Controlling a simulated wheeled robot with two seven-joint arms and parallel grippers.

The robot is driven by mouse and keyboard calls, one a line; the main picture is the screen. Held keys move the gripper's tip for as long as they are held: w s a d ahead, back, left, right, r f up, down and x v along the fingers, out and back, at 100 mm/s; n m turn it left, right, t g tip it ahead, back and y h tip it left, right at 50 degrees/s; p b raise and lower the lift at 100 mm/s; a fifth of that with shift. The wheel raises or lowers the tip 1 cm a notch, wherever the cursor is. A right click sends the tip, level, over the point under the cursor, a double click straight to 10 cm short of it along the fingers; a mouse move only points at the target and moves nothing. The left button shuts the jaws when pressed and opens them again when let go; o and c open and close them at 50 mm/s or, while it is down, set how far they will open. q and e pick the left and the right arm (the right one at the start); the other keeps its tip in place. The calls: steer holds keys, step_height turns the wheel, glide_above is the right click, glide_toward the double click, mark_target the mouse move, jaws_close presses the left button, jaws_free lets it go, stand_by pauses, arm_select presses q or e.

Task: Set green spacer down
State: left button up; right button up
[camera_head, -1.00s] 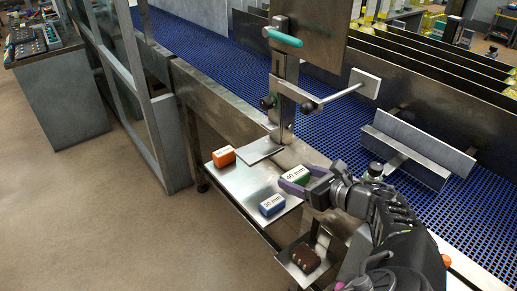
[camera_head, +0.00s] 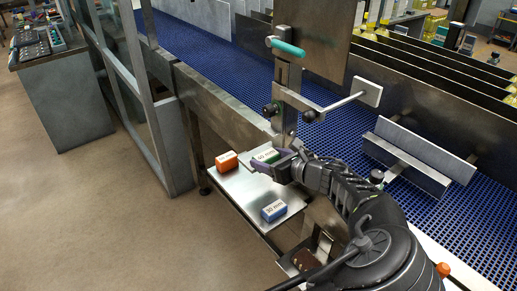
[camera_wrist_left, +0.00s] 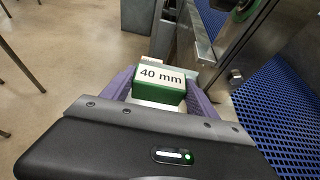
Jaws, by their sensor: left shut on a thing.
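The green spacer (camera_head: 265,156) has a white top; its label reads "40 mm" in the left wrist view (camera_wrist_left: 160,85). My left gripper (camera_head: 270,164) is shut on it, with a purple finger on each side, as the left wrist view also shows (camera_wrist_left: 160,97). The spacer is over the far part of the metal shelf (camera_head: 240,191), below the upright clamp post. I cannot tell whether it touches the shelf. The orange spacer (camera_head: 226,161) stands on the shelf just left of it. The blue spacer (camera_head: 274,211) stands nearer. My right gripper is not in view.
The upright post with a teal handle (camera_head: 287,48) and side arm rises close beside my gripper. The blue conveyor belt (camera_head: 323,138) runs behind it. A dark brown object (camera_head: 302,258) sits in a lower tray. The shelf between the orange and blue spacers is bare.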

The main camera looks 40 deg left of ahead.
mark_target(264, 153)
arm_select(q)
steer(key=shift+w+a, duration=0.2)
steer(key=shift+a, duration=0.35)
steer(key=a, duration=0.2)
steer(key=w+a+p, duration=0.1)
steer(key=a, duration=0.1)
steer(key=shift+w+a+r, duration=0.1)
steer(key=shift+d+f, duration=0.2)
steer(key=shift+f, duration=0.15)
steer(key=shift+f, duration=0.1)
steer(key=o, duration=1.5)
